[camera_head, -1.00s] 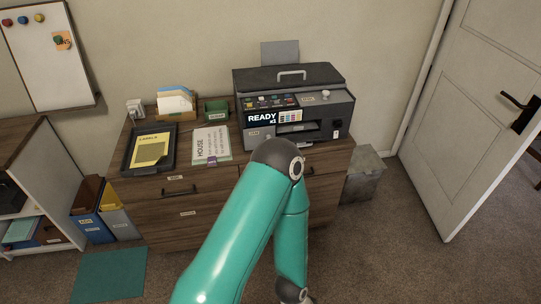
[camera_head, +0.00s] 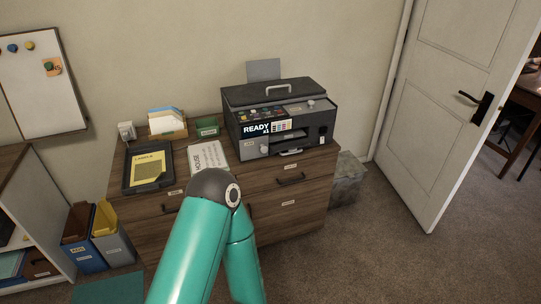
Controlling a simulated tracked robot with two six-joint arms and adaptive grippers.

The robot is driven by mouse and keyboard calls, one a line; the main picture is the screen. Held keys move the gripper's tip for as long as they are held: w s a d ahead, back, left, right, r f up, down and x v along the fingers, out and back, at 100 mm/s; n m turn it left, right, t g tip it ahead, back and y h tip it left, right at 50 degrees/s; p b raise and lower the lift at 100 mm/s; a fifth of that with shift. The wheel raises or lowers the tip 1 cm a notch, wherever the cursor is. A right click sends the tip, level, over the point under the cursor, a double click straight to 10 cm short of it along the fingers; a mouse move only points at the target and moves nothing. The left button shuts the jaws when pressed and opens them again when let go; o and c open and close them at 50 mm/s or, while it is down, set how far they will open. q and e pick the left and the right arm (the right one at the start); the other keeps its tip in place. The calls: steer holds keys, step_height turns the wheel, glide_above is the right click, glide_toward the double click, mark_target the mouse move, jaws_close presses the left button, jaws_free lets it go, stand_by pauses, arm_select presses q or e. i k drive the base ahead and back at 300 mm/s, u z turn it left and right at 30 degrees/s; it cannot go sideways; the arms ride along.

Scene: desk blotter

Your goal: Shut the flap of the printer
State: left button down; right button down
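The printer (camera_head: 316,119) is a dark grey box on top of the wooden cabinet, with a lit READY panel (camera_head: 257,129) on its front left. Its dark top lid (camera_head: 240,97) carries a pale handle (camera_head: 278,88) and appears to lie flat. A dark opening (camera_head: 290,136) is in the lower front, with a small ledge (camera_head: 290,152) below it. I cannot tell which part is the flap or how far it is open. One teal arm of mine rises from the bottom in front of the cabinet. Both grippers are out of view.
A black tray with a yellow labels sheet (camera_head: 148,168), a white HOUSE sheet (camera_head: 208,157), a paper holder (camera_head: 166,123) and a green box (camera_head: 207,126) stand left of the printer. A grey bin (camera_head: 347,180) is right of the cabinet. Open carpet (camera_head: 390,250) lies before the door (camera_head: 428,95).

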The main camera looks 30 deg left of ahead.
mark_target(292, 147)
steer(key=u, duration=0.1)
steer(key=i, duration=1)
